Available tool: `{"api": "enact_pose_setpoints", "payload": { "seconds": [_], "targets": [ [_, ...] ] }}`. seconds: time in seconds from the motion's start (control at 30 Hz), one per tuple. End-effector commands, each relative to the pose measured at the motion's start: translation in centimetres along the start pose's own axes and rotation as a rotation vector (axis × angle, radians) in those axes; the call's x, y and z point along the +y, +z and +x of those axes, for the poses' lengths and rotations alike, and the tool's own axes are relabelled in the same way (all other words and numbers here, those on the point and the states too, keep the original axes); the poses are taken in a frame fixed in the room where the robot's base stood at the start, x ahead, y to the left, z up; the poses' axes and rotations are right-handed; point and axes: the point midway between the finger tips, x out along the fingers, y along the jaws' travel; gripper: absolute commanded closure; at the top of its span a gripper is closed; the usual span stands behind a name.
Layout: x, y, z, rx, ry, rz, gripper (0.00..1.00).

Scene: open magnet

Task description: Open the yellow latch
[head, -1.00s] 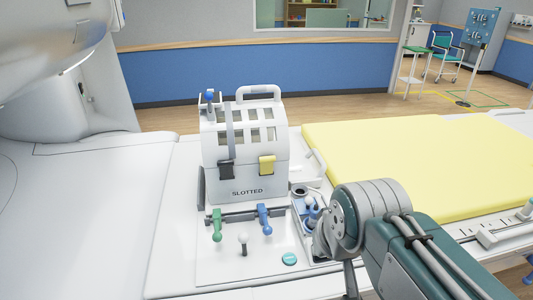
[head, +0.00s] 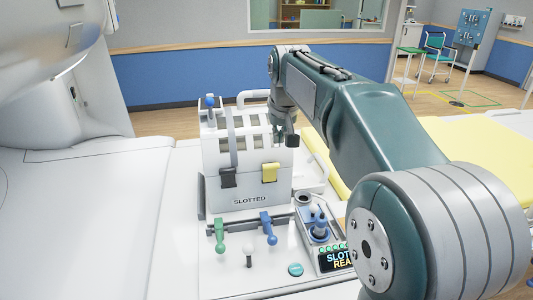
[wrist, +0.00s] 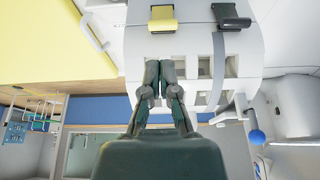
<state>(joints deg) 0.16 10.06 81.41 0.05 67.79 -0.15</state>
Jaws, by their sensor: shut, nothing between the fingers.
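The yellow latch (head: 270,173) is on the front of the white slotted box (head: 250,190), right of a black latch (head: 229,177). In the wrist view the yellow latch (wrist: 162,19) lies at the top, beyond the fingertips, with the black latch (wrist: 230,16) to its right. My gripper (head: 286,140) is above and right of the yellow latch, by the box's upper right side. In the wrist view my gripper (wrist: 159,66) has its two fingers together with nothing between them, over the slotted face and apart from the yellow latch.
Green (head: 220,234) and blue (head: 268,228) levers stand before the box. A display panel (head: 337,258) and a blue fitting (head: 318,226) are to the right. A white handle (head: 313,172) and yellow pad (head: 470,142) lie right of the box. A grey strap (head: 231,140) crosses the box.

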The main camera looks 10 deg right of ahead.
Motion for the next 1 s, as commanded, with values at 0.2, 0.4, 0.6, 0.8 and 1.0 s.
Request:
{"api": "enact_pose_setpoints", "payload": {
  "seconds": [0.2,0.4,0.6,0.8,1.0],
  "targets": [
    [0.0,-2.7,1.8,-0.014,0.0,0.0,1.0],
    [0.1,-3.4,2.2,-0.017,0.0,0.0,1.0],
    [0.0,-3.3,2.2,-0.017,0.0,0.0,1.0],
    [0.0,-3.3,3.1,-0.02,0.0,0.0,1.0],
    [0.0,-3.2,6.6,-0.02,0.0,0.0,1.0]
  ]
}}
